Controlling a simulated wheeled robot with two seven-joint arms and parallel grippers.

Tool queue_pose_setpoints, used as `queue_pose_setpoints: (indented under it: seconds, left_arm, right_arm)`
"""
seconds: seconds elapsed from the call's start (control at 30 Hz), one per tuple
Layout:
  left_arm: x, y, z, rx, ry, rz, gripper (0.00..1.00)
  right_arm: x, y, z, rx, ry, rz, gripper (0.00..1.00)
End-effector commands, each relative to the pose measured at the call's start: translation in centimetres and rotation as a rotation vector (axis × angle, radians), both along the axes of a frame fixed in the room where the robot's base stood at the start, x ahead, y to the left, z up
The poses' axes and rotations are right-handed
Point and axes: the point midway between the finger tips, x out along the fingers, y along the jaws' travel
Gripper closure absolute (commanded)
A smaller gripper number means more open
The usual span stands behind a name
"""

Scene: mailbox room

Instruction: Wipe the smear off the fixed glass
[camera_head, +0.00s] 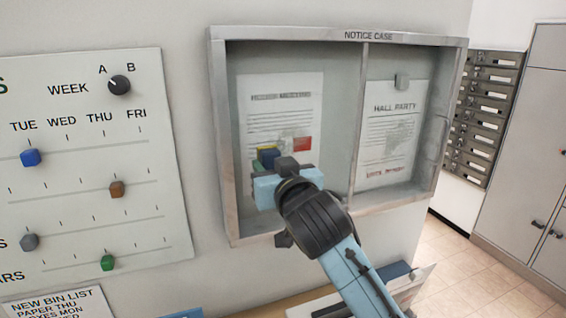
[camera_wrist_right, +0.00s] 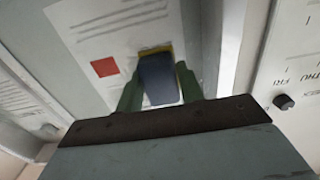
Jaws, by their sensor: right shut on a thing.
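The notice case (camera_head: 218,150) hangs on the wall with a left pane (camera_head: 338,110) and a right pane (camera_head: 420,100). A faint grey patch shows over the left notice (camera_head: 280,95), and another over the right notice (camera_head: 395,105); I cannot tell which is a smear and which is print. My right gripper (camera_head: 268,165) is in front of the lower left pane, shut on a blue block with a yellow far side (camera_head: 268,157). In the right wrist view the block (camera_wrist_right: 158,82) sits between the fingers, its yellow side towards the glass; contact is unclear. My left gripper is out of view.
The case's metal frame (camera_head: 232,215) stands out around the panes. A white board with coloured sliders (camera_head: 85,220) is on the wall to the left. Grey mailboxes (camera_head: 487,115) stand to the right. A ledge with papers (camera_head: 275,303) lies below the case.

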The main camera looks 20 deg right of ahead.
Motion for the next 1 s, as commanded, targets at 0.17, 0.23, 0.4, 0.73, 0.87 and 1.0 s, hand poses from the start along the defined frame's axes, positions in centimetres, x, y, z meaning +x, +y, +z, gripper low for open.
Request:
queue_pose_setpoints:
  seconds: [0.17, 0.23, 0.4, 0.73, 0.87, 1.0]
  left_arm:
    - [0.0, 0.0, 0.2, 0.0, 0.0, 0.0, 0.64]
    - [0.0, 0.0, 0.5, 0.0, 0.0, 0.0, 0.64]
    - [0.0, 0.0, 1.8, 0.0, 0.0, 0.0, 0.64]
    - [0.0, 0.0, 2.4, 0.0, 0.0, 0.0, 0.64]
    - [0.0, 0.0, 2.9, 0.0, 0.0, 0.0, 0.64]
    - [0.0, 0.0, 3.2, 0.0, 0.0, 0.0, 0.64]
  right_arm:
    - [0.0, 0.4, 0.1, -0.001, -0.001, 0.0, 0.81]
    - [0.0, 0.4, 0.4, -0.001, -0.001, -0.001, 0.81]
    - [0.2, 0.4, 1.6, -0.001, -0.002, -0.001, 0.81]
    - [0.3, -0.9, 1.7, -0.002, 0.001, -0.003, 0.81]
    - [0.2, -2.1, 1.7, -0.002, 0.001, -0.004, 0.81]
    - [0.2, -3.1, 1.7, -0.003, 0.0, -0.003, 0.81]
